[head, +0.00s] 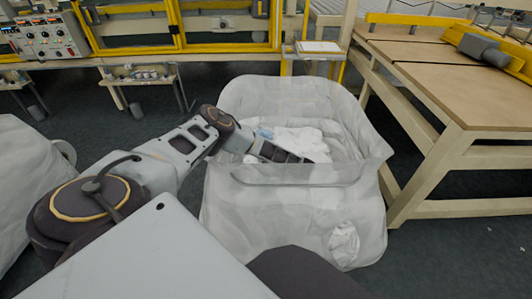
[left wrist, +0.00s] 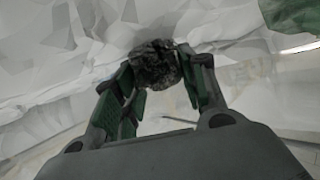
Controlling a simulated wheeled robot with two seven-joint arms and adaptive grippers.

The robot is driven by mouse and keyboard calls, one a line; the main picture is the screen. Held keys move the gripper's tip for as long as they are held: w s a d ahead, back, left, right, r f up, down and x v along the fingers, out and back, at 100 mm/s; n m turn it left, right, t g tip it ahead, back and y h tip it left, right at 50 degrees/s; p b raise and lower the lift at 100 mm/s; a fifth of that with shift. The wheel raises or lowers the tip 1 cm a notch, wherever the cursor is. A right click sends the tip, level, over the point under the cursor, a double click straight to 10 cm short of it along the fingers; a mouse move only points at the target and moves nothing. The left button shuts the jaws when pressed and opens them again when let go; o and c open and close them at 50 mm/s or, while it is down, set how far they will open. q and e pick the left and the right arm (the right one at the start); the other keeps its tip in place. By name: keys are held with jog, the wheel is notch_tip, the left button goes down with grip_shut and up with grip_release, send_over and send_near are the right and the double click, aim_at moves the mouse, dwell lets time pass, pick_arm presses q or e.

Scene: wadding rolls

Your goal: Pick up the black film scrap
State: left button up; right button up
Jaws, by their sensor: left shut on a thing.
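The black film scrap (left wrist: 154,64) is a crumpled dark lump in the left wrist view. My left gripper (left wrist: 160,75) is shut on it, with the scrap between its two fingertips. In the head view my left arm reaches into a large translucent white bag (head: 290,210), and the left gripper (head: 283,152) is inside its opening above white material (head: 302,140). The scrap cannot be made out in the head view. My right gripper is not in view.
A wooden-topped workbench (head: 425,75) stands to the right of the bag. Another whitish bag (head: 25,165) is at the left edge. Yellow-framed machinery and a control panel (head: 45,35) are at the back. Dark floor (head: 460,250) is open at the lower right.

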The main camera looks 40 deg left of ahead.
pick_arm(q)
jog(key=shift+r, duration=0.65)
notch_tip(320, 180, up, 26)
jog(key=p, duration=0.7)
jog(key=shift+r+p, duration=0.25)
jog(key=shift+p, duration=0.1)
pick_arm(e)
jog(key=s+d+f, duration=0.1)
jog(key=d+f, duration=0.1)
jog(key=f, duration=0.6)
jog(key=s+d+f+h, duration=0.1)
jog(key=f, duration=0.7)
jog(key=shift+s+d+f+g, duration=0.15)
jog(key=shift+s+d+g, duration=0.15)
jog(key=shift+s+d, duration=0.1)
